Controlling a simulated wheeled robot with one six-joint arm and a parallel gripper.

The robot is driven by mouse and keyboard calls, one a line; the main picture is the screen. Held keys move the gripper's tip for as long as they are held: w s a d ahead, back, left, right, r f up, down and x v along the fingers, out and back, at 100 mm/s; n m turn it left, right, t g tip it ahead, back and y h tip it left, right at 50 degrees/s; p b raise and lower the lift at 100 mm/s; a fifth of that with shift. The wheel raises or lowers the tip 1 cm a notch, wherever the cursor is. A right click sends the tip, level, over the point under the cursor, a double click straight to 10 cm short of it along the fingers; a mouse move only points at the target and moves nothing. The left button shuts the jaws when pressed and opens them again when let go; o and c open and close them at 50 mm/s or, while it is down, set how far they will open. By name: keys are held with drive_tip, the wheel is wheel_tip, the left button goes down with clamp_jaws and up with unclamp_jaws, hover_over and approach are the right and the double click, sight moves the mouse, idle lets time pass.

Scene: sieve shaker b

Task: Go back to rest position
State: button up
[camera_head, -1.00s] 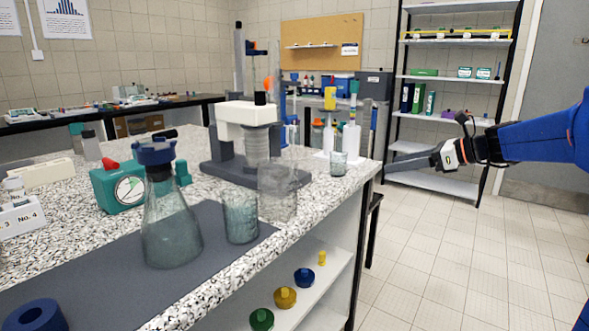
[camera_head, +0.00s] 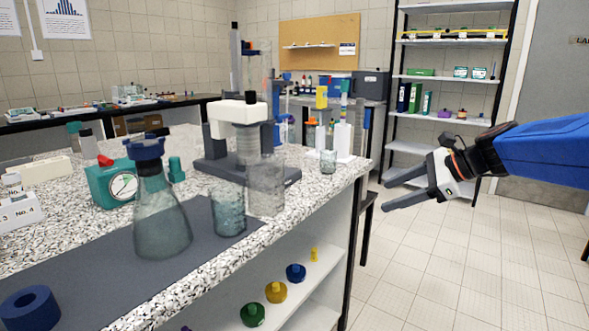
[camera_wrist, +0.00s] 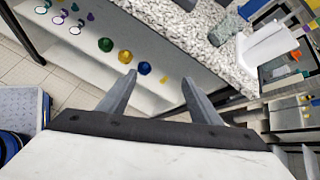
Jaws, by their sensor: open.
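My gripper (camera_head: 388,192) is open and empty in the head view. It hangs in free air to the right of the speckled bench, over the floor, with its fingers pointing left. In the wrist view my gripper (camera_wrist: 155,92) shows two spread fingers with nothing between them. Beyond them lie the bench's lower shelf and the bench edge. The sieve shaker (camera_head: 240,140), grey with a white head, stands on the bench, left of my gripper and apart from it.
A flask (camera_head: 162,225), a beaker (camera_head: 229,208) and a larger clear vessel (camera_head: 266,188) stand near the bench edge. Coloured weights, including a yellow one (camera_head: 276,292), sit on the lower shelf (camera_head: 322,262). The tiled floor (camera_head: 440,265) at the right is clear.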

drive_tip(key=s+d+f+n+h, duration=0.1)
drive_tip(key=s+f+n+h, duration=0.2)
drive_tip(key=s, duration=0.6)
drive_tip(key=s+d+f+n+h, duration=0.1)
drive_tip(key=s+f+n+h, duration=0.2)
drive_tip(key=s+f+n, duration=0.5)
drive_tip(key=s+d+f+n+g+h, duration=0.1)
drive_tip(key=s+d+f+n+h, duration=0.1)
drive_tip(key=s+f+n, duration=0.4)
drive_tip(key=s+n+h, duration=0.1)
drive_tip(key=s+n, duration=0.2)
drive_tip(key=s, duration=0.2)
drive_tip(key=shift+s, duration=0.1)
